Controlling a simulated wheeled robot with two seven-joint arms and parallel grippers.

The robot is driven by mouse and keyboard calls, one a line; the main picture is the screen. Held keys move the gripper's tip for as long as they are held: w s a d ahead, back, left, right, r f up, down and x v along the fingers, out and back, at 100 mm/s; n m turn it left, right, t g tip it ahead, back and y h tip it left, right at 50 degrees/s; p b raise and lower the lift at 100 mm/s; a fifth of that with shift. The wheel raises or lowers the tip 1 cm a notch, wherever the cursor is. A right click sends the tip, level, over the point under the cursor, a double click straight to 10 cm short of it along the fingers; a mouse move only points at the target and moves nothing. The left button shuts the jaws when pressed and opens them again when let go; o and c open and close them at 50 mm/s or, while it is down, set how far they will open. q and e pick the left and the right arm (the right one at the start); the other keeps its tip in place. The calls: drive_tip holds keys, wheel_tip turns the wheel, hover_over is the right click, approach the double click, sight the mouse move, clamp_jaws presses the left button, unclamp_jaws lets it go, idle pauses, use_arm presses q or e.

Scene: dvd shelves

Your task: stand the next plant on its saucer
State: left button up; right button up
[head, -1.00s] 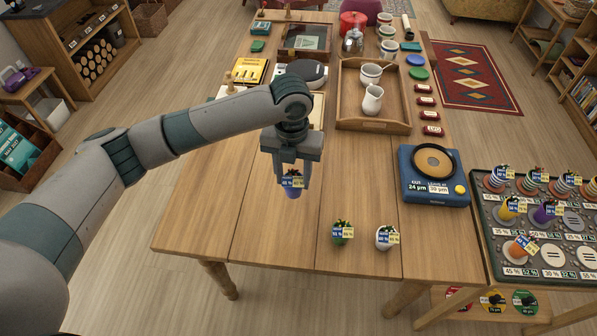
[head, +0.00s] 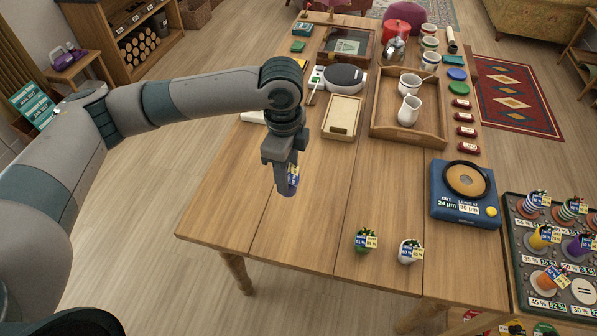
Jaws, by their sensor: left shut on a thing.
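My left gripper (head: 286,178) is shut on a plant in a blue pot (head: 293,178) and holds it above the table. The gripper hides most of this plant; part of its blue and yellow label shows. A plant in a green pot (head: 362,244) and one in a white pot (head: 407,255) stand upright near the table's front edge. At the right, a dark tray (head: 519,263) holds labelled round saucers. Several carry plants, including a yellow pot (head: 537,240), a purple pot (head: 577,248) and an orange pot (head: 545,280). One pale saucer (head: 584,290) is bare. My right gripper is not in view.
A blue device with a round top (head: 465,181) stands at the table's right edge, near the tray. A wooden tray (head: 408,137) with white jugs and a smaller pale tray (head: 341,117) lie farther back. The table's front left is clear.

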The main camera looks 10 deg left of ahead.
use_arm(q)
drive_tip(key=s+a+r+n, duration=0.4)
drive_tip(key=s+a+n, duration=0.3)
drive_tip(key=n, duration=1.2)
drive_tip(key=shift+r, duration=0.1)
